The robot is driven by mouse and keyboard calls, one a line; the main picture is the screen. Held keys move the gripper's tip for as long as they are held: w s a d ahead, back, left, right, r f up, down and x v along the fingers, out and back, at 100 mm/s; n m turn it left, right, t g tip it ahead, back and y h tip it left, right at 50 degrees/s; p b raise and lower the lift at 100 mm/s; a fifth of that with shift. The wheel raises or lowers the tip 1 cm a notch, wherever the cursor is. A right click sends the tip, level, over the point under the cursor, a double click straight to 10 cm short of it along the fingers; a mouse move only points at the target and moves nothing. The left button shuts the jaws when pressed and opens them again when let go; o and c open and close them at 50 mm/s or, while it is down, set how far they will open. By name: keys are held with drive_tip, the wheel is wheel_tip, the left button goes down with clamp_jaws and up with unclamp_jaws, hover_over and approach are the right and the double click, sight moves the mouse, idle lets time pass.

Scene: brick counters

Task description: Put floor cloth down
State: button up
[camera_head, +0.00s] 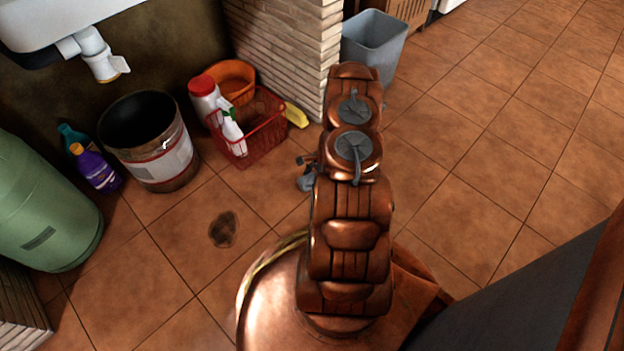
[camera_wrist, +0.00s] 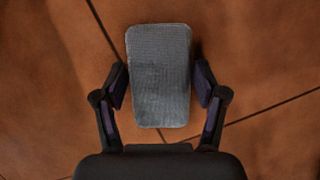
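The floor cloth (camera_wrist: 160,95) is a grey, textured, rounded rectangle seen from above in the wrist view, with the tile floor behind it. My gripper (camera_wrist: 161,68) has its two dark fingers spread, one on each side of the cloth. A thin gap shows at the right finger; the left pad comes very close to the cloth's edge. The fingers look open around it rather than pressed on it. Whether the cloth rests on the floor is hard to tell. In the head view my arm mostly hides the gripper, and the cloth is not clearly seen.
A red basket (camera_head: 252,140) with bottles, an orange bucket (camera_head: 231,75) and a dark metal bucket (camera_head: 150,140) stand by the wall. A grey bin (camera_head: 373,45) is behind my arm. A brown stain (camera_head: 223,229) marks the floor. The tiles at right are clear.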

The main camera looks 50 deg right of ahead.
drive_tip(key=shift+o, duration=0.9)
drive_tip(key=shift+r, duration=0.1)
